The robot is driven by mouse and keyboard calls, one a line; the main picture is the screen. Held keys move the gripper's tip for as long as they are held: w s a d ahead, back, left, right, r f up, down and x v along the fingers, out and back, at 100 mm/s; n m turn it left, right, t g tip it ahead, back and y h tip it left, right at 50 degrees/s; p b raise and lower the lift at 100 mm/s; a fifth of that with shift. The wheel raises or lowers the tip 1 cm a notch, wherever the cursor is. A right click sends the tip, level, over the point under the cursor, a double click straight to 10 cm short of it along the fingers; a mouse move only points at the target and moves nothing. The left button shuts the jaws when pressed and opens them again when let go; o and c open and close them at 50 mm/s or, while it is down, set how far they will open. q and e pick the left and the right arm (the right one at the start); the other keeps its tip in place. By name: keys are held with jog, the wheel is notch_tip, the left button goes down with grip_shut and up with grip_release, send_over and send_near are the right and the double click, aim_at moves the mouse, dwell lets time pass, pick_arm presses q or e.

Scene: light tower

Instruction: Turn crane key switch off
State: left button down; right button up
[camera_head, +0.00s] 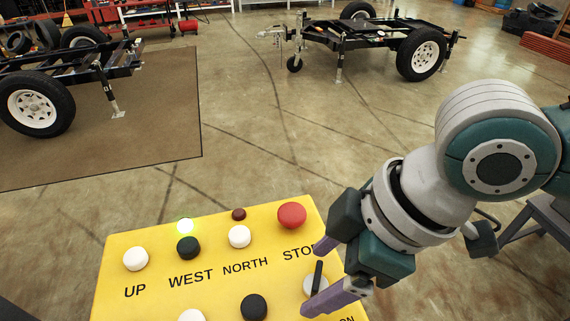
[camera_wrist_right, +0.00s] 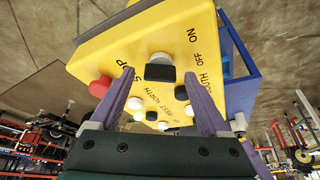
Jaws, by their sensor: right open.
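The crane key switch (camera_head: 318,273) is a black key handle on a silver disc, at the right side of a yellow control panel (camera_head: 215,288), below the word STOP. The handle points roughly up the panel in the head view. My right gripper (camera_head: 321,273) is open, with one purple finger on either side of the key; I cannot tell if they touch it. In the right wrist view the black key (camera_wrist_right: 160,72) sits between the two fingertips (camera_wrist_right: 159,73), near the OFF and ON labels. My left gripper is not in view.
A red stop button (camera_head: 292,215) lies close to the upper finger. A dark red lamp (camera_head: 238,214) and several white and black buttons cover the panel. A wheeled trailer frame (camera_head: 370,38) stands far off. The floor between is clear.

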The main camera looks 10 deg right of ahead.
grip_shut()
dwell(0.6)
